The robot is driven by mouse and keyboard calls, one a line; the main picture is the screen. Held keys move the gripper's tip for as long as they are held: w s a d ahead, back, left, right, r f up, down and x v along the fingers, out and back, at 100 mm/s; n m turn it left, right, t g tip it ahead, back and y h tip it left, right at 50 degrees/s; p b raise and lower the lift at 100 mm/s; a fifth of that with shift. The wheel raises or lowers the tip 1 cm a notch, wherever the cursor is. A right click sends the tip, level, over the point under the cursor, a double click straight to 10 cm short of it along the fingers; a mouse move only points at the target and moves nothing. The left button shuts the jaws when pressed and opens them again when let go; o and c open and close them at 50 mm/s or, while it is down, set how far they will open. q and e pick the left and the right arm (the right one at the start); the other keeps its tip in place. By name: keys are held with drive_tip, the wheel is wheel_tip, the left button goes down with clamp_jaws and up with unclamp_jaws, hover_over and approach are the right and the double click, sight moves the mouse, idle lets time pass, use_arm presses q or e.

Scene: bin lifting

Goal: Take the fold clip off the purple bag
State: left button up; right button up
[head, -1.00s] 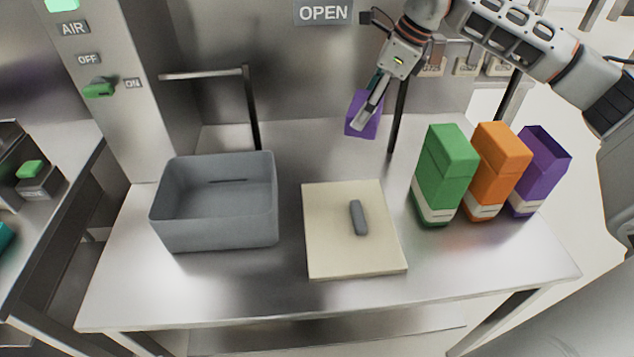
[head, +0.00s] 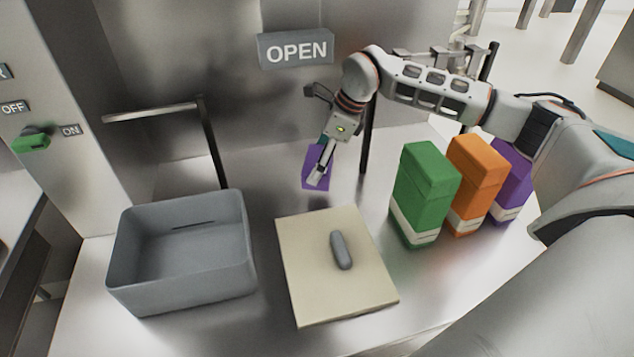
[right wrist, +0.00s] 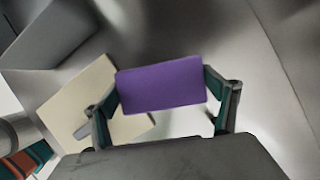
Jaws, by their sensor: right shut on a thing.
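My right gripper (head: 319,168) is shut on a purple block-shaped piece, the fold clip (head: 310,160), and holds it up behind the cream board. In the right wrist view the purple clip (right wrist: 160,88) spans the space between both fingers. The purple bag (head: 513,178) stands at the right end of the row, apart from the clip and partly hidden behind the orange bag and my right arm. My left gripper is not in view.
A green bag (head: 424,195) and an orange bag (head: 472,180) stand beside the purple one. A cream board (head: 300,270) bears a grey rounded bar (head: 341,250). A grey open bin (head: 190,280) is at left. Thin dark posts and an OPEN sign (head: 296,49) are behind.

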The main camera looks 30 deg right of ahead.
drive_tip(key=shift+f, duration=3.45)
drive_tip(key=shift+f, duration=0.2)
drive_tip(key=o, duration=1.2)
drive_tip(key=shift+c, duration=0.2)
drive_tip(key=shift+r, duration=0.25)
drive_tip(key=v, duration=1.1)
drive_tip(key=shift+d+r, duration=0.15)
drive_tip(key=shift+r, duration=0.25)
